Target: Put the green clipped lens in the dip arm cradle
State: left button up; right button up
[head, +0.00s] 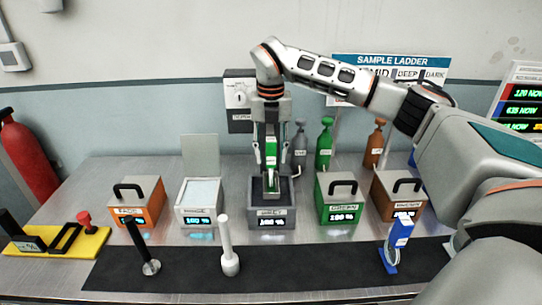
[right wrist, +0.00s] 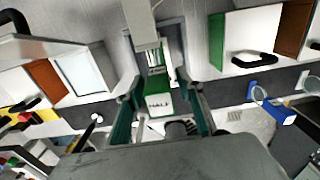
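The green clipped lens (head: 271,152) stands upright over the grey middle tank (head: 285,212), its lower end at a pale grey holder, probably the dip arm cradle (head: 272,188). Whether it is fully seated in it I cannot tell. In the right wrist view the green lens (right wrist: 158,104) shows a white label between my fingers. My right gripper (head: 271,160) points down around the lens. Its two teal fingers (right wrist: 160,90) are apart, with a visible gap on each side of the green body. My left gripper is not in view.
An orange box (head: 139,200), a white tank (head: 200,203), a green box (head: 338,201) and a brown box (head: 398,197) flank the middle tank. On the front black mat stand a black-handled tool (head: 142,246), a white one (head: 228,252) and a blue piece (head: 398,238). Bottles stand behind.

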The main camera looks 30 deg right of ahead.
notch_tip(320, 180, up, 11)
jog(key=shift+r, duration=0.2)
dwell(0.6)
